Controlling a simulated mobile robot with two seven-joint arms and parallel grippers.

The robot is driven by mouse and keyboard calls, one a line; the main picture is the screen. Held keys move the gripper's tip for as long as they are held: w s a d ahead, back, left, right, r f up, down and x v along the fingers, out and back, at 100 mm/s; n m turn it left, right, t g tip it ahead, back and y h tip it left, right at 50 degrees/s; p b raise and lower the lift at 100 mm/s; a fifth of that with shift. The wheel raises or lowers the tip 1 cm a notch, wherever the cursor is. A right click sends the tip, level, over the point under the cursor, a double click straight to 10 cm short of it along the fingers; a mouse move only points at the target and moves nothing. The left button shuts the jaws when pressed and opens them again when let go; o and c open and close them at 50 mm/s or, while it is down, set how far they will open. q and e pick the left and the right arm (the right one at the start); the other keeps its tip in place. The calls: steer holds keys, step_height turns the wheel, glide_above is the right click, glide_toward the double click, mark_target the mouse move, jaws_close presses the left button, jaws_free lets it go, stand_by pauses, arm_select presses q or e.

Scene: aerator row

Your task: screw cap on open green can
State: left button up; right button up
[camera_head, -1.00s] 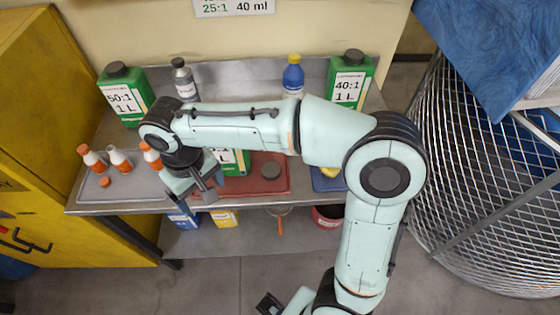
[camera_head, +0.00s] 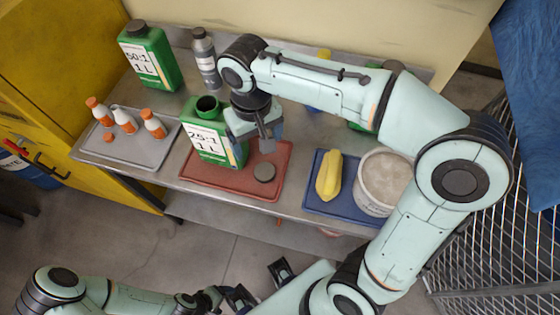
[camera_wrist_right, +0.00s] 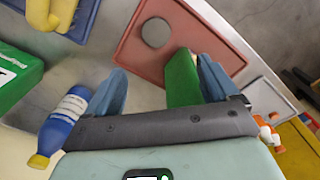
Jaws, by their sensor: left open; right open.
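The open green can (camera_head: 213,150), labelled 25:1 1 L, stands upright on the red tray (camera_head: 205,183). Its dark neck (camera_head: 207,104) has no cap on it. A round dark grey cap (camera_head: 264,172) lies flat on the same tray, right of the can; it also shows in the right wrist view (camera_wrist_right: 155,32). My right gripper (camera_head: 264,142) is open, just right of the can. In the wrist view a green part of the can (camera_wrist_right: 183,80) shows between its fingers (camera_wrist_right: 162,86), close to the right one; contact cannot be told. My left gripper (camera_head: 262,286) is open and empty, low in front of the bench.
Left is a grey tray (camera_head: 140,152) with small orange-and-white bottles and a loose orange cap (camera_head: 109,138). Behind stand a capped green can (camera_head: 148,57) and grey bottle (camera_head: 205,60).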

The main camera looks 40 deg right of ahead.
arm_select(q)
steer(key=shift+d, duration=0.4)
arm_select(e)
steer(key=shift+d, duration=0.35)
arm_select(q)
steer(key=shift+a, duration=0.1)
arm_select(e)
steer(key=shift+a, duration=0.1)
steer(key=b, duration=0.1)
glide_above(263, 169)
step_height(263, 169, down, 7)
steer(key=shift+s+f, duration=0.15)
steer(key=shift+f, duration=0.05)
arm_select(q)
steer(key=shift+s+f, duration=0.3)
steer(key=shift+f, duration=0.45)
arm_select(e)
steer(key=shift+f, duration=0.3)
step_height(263, 169, down, 5)
steer(key=shift+f+b, duration=0.2)
steer(key=shift+b, duration=0.35)
arm_select(q)
steer(key=shift+s+f, duration=0.15)
steer(key=shift+f, duration=0.25)
arm_select(e)
steer(key=c, duration=1)
